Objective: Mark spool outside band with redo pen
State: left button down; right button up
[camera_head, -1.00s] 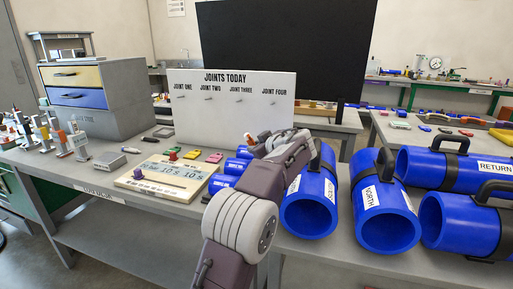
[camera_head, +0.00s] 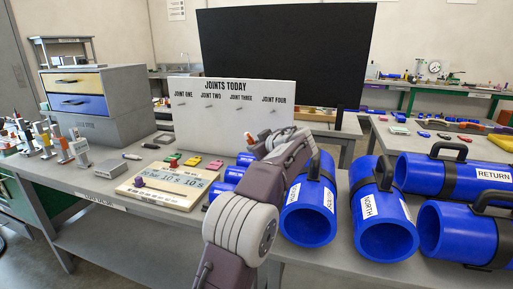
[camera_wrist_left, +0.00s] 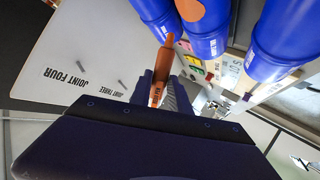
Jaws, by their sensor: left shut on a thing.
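My left gripper (camera_wrist_left: 163,92) is shut on an orange pen (camera_wrist_left: 159,66), which points away from the wrist toward blue spools. In the head view my left arm comes up from the bottom middle and hides most of the gripper; a small orange tip (camera_head: 248,137) shows beside it. A blue spool labelled South (camera_head: 307,212) lies just right of my wrist, one labelled North (camera_head: 384,226) beside it, and Return (camera_head: 440,176) farther right. In the left wrist view a blue spool (camera_wrist_left: 207,38) is near the pen; whether they touch I cannot tell. My right gripper is not in view.
A white Joints Today board (camera_head: 232,113) stands behind the arm. A timer board (camera_head: 165,188), colored clips (camera_head: 192,160) and a drawer cabinet (camera_head: 98,103) are on the left. Several small upright tools (camera_head: 62,142) stand at far left. The bench front left is partly clear.

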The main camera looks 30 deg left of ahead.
pick_arm(q)
jog(key=shift+r+p, duration=1.55)
jog(key=shift+r, duration=0.75)
